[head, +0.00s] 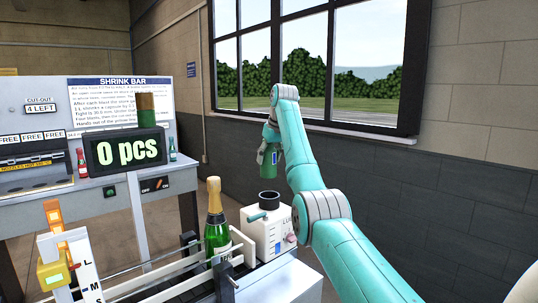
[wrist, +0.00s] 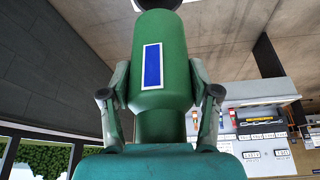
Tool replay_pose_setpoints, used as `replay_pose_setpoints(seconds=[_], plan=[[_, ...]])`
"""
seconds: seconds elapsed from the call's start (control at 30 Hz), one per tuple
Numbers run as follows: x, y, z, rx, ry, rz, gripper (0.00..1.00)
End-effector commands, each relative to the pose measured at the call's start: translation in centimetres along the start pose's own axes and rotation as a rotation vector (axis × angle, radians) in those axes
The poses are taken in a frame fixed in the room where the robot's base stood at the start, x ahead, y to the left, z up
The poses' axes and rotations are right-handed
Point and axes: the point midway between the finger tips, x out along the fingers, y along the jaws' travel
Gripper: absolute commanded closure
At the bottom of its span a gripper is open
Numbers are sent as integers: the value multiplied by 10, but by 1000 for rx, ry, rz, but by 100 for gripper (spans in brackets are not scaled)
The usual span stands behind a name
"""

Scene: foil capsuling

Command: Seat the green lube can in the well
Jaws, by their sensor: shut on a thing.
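The green lube can (head: 267,156) is in my gripper (head: 270,135), hanging in the air above the white box. In the wrist view the can (wrist: 172,35) fills the middle, with a blue label and a dark end at the top. The fingers of my gripper (wrist: 160,85) are shut on its two sides. The well appears to be the black round opening (head: 269,198) on top of the white box (head: 263,230), whose lettering is partly hidden by my arm. The can is apart from the well, and the well's inside is not visible.
A green bottle with a gold top (head: 215,222) stands left of the white box, by metal rails (head: 165,277). A "0 pcs" display (head: 125,151) stands further left. The shrink bar bench (head: 160,180) is behind. A window (head: 340,60) and grey wall are beyond my arm.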

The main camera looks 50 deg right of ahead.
Motion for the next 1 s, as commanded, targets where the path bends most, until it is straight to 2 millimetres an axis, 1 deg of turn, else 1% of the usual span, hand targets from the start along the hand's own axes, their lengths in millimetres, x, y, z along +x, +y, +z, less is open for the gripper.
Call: replay_pose_setpoints(seconds=[1.0], plan=[[39,0,16,0,2,0,93]])
